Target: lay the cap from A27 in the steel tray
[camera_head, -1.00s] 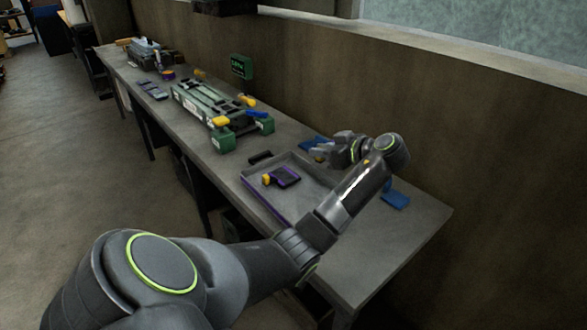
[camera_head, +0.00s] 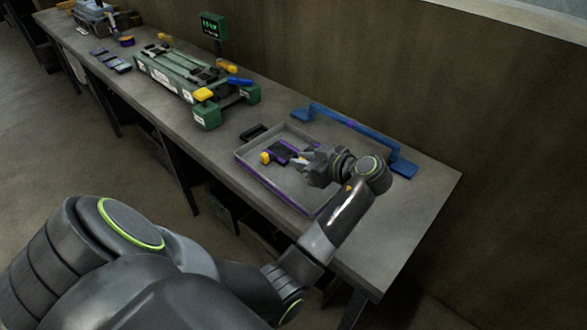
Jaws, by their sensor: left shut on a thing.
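The steel tray (camera_head: 248,166) is a shallow grey tray with a purple strip along its front edge, near the right end of the bench. A dark part with purple edges (camera_head: 281,152) and a small yellow piece (camera_head: 265,158) lie in it, towards its left side. My left gripper (camera_head: 302,158) is over the tray, just right of the dark part. It is shut on a small part, mostly hidden by the fingers; a bit of orange shows at the tips. I cannot tell if this is the cap, nor whether it touches the tray. No A27 label is readable. My right gripper is out of view.
A blue bar stand (camera_head: 350,124) runs behind the tray. A small black block (camera_head: 253,132) sits at the tray's left. A green fixture (camera_head: 165,75) with yellow and blue handles stands further left, before a green display (camera_head: 213,25). The bench's right end is clear.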

